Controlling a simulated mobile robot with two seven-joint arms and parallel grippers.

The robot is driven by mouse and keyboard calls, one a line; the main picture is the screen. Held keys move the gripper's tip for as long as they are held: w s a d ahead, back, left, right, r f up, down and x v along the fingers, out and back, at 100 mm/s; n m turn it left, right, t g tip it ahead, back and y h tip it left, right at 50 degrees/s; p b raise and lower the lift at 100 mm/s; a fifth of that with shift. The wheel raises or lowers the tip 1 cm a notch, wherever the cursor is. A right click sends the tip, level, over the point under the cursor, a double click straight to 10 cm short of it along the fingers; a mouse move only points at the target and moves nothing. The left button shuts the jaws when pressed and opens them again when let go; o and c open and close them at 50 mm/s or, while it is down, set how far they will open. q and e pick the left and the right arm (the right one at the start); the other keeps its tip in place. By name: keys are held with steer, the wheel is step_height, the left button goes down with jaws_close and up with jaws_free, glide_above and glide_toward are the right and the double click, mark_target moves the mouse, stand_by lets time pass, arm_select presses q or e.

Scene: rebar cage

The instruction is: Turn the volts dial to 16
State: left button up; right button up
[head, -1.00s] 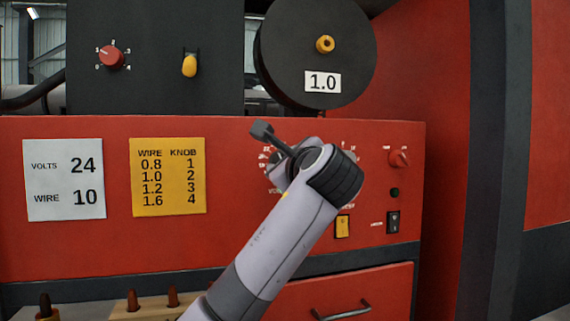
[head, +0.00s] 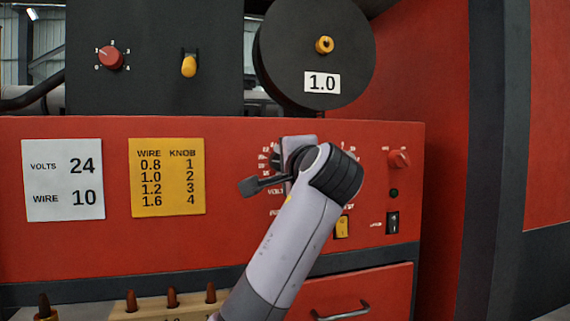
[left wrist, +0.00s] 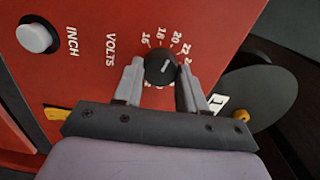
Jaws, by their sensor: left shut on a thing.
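In the head view my left wrist covers the dial and the fingers. My right gripper is not in view.
A white card (head: 64,180) reads VOLTS 24, WIRE 10. A yellow wire chart (head: 167,178) is beside it. A red knob (head: 399,159) and a black switch (head: 393,222) are right of my wrist. A white INCH button (left wrist: 37,36) shows in the left wrist view.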

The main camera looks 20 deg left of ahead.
arm_select(q)
steer(key=n, duration=1.1)
stand_by(0.5)
steer(key=o, duration=1.1)
steer(key=shift+c, duration=0.2)
steer(key=shift+s, duration=0.1)
